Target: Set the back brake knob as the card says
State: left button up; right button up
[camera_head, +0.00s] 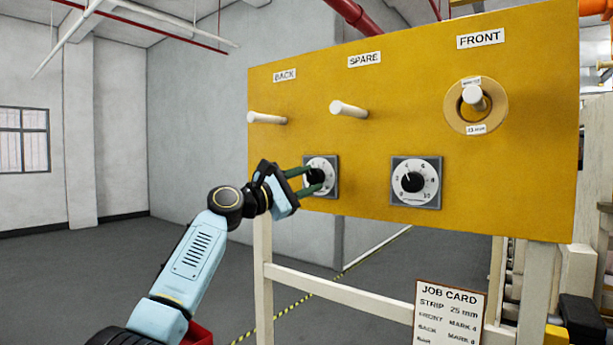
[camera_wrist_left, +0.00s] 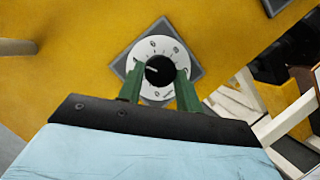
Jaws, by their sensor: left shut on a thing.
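The back brake knob (camera_head: 314,176) is a black knob on a white numbered dial with a grey square plate, below the BACK label (camera_head: 285,75) on the yellow panel. My left gripper (camera_head: 313,180) is shut on this knob. In the left wrist view the knob (camera_wrist_left: 159,70) sits between the green fingers (camera_wrist_left: 158,88), and its white pointer line points left. The dial's numbers are too small to read surely there. The job card (camera_head: 449,312) reads STRIP 25 mm, FRONT MARK 4, BACK MARK 4; its lowest line is unclear. My right gripper is not in view.
A second dial with a black knob (camera_head: 412,181) is to the right on the yellow panel (camera_head: 400,120). Pegs stick out under BACK (camera_head: 267,118) and SPARE (camera_head: 349,109). The floor at left is clear.

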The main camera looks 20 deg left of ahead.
pick_arm(q)
jog(key=m+g+p, duration=0.1)
jog(key=m+p, duration=0.1)
jog(key=m, duration=0.1)
jog(key=r+m+g+p, duration=0.1)
jog(key=m+p, duration=0.2)
jog(key=m, duration=0.1)
jog(key=shift+a+g, duration=0.15)
jog(key=shift+g, duration=0.25)
jog(key=m+g+y+p, duration=0.1)
jog(key=m+p, duration=0.2)
jog(key=shift+r, duration=0.15)
jog(key=shift+r+m+y+p, duration=0.15)
jog(key=shift+m+y+p, duration=0.7)
jog(key=shift+m, duration=0.35)
jog(key=m+y+p, duration=0.1)
jog(key=m, duration=0.1)
jog(key=shift+m+g+y, duration=0.25)
jog(key=shift+m+g, duration=0.05)
jog(key=shift+m, duration=0.1)
jog(key=m+y, duration=0.2)
jog(key=m, duration=0.1)
jog(key=shift+s+d+r, duration=0.1)
jog(key=shift+d+r, duration=0.05)
jog(key=shift+d, duration=0.2)
jog(key=shift+m, duration=0.4)
jog(key=o, duration=1)
